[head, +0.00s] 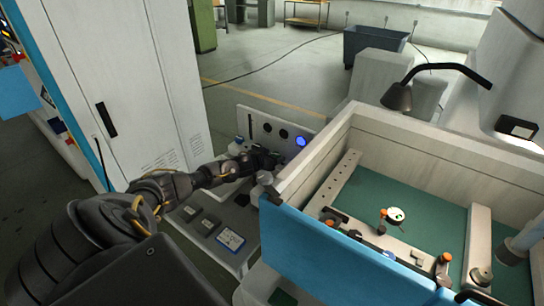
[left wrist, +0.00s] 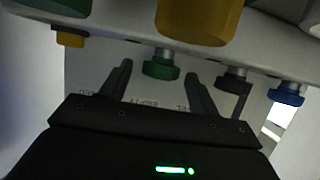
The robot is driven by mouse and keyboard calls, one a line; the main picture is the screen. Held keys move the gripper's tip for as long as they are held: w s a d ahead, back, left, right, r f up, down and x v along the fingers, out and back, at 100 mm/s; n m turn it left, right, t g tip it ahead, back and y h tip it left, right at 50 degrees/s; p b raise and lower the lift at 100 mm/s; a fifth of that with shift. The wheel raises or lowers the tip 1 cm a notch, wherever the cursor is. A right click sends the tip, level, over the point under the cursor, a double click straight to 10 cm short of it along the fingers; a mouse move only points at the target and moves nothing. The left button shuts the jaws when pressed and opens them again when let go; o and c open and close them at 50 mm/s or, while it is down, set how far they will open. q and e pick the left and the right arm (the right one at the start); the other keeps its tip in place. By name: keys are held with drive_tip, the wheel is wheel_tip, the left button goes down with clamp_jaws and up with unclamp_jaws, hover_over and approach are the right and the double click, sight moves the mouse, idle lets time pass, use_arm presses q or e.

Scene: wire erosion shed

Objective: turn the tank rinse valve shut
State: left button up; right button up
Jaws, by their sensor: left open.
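In the left wrist view a row of coloured valve knobs hangs along a pale rail. A green knob (left wrist: 161,66) is between the two fingers of my open left gripper (left wrist: 158,76), which appear apart from it. A dark knob (left wrist: 232,80) and a blue knob (left wrist: 287,95) are to its right, a yellow knob (left wrist: 69,38) to its left. I cannot tell from the small, partly hidden labels which is the tank rinse valve. In the head view my left gripper (head: 264,160) is low in front of a white panel (head: 262,118). My right gripper is out of view.
A large amber cylinder (left wrist: 198,18) hangs close above the fingers. The white tank (head: 452,150) with a blue front wall (head: 330,262) stands right of my left arm. A tall white cabinet (head: 130,90) stands left. Open floor (head: 260,65) lies behind the panel.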

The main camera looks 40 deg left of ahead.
use_arm(q)
drive_tip(key=c, duration=1)
drive_tip(key=shift+o, duration=0.2)
drive_tip(key=shift+a+f+b, duration=0.1)
drive_tip(key=shift+b, duration=0.2)
drive_tip(key=m+h+b, duration=0.2)
drive_tip(key=b, duration=0.1)
drive_tip(key=m+h+b, duration=0.2)
drive_tip(key=b, duration=0.2)
drive_tip(key=shift+a+f+h, duration=0.1)
drive_tip(key=shift+a+h, duration=0.2)
drive_tip(key=shift+a, duration=0.1)
drive_tip(key=shift+r+m+h, duration=0.2)
drive_tip(key=shift+m+h, duration=0.1)
drive_tip(key=shift+h, duration=0.1)
drive_tip(key=o, duration=1)
drive_tip(key=shift+g, duration=0.3)
drive_tip(key=shift+c, duration=0.2)
